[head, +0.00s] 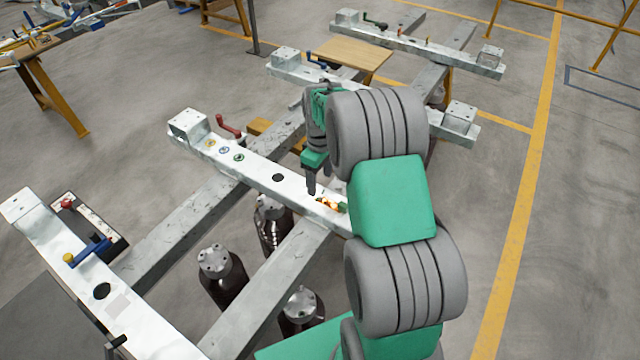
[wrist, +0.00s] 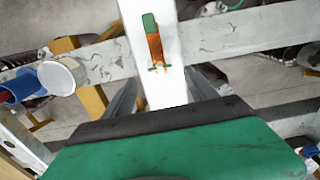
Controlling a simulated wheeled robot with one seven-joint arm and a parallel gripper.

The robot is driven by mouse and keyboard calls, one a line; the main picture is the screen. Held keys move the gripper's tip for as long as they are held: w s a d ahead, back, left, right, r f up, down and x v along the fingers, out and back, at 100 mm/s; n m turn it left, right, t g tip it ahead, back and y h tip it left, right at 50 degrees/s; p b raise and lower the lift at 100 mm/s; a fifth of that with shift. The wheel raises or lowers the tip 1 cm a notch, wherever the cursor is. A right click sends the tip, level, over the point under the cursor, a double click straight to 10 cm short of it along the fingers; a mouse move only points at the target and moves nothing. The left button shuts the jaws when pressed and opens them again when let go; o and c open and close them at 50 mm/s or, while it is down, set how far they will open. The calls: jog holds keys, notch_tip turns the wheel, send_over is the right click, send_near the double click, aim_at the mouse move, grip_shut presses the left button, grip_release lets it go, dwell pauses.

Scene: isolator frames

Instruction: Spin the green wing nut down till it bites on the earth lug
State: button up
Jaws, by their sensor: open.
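My gripper (head: 318,183) points down over the pale beam (head: 290,186), beside a copper-orange strip (head: 327,203) with a green end piece (head: 343,207). In the wrist view the strip (wrist: 155,49) lies along the beam, its green end piece (wrist: 149,22) at the far end. A small cross-shaped fitting (wrist: 159,68) sits at its near end. It may be the wing nut on the earth lug, but its colour and height are too small to tell. The fitting shows between my open, empty fingers (wrist: 161,78), apart from both.
A red-handled lever (head: 229,127) and several coloured rings (head: 224,150) sit along the same beam. Dark cylinders (head: 222,277) stand below. Grey cross beams (head: 190,228) join the frame. Open floor lies right.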

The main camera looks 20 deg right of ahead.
aim_at(320, 194)
notch_tip(320, 194, down, 6)
jog(key=shift+r+p, duration=0.15)
jog(key=shift+p, duration=0.15)
jog(key=c, duration=1.4)
jog(key=m+b, duration=0.2)
jog(key=m, duration=0.2)
jog(key=shift+m+b, duration=0.6)
jog(key=shift+m, duration=2.1)
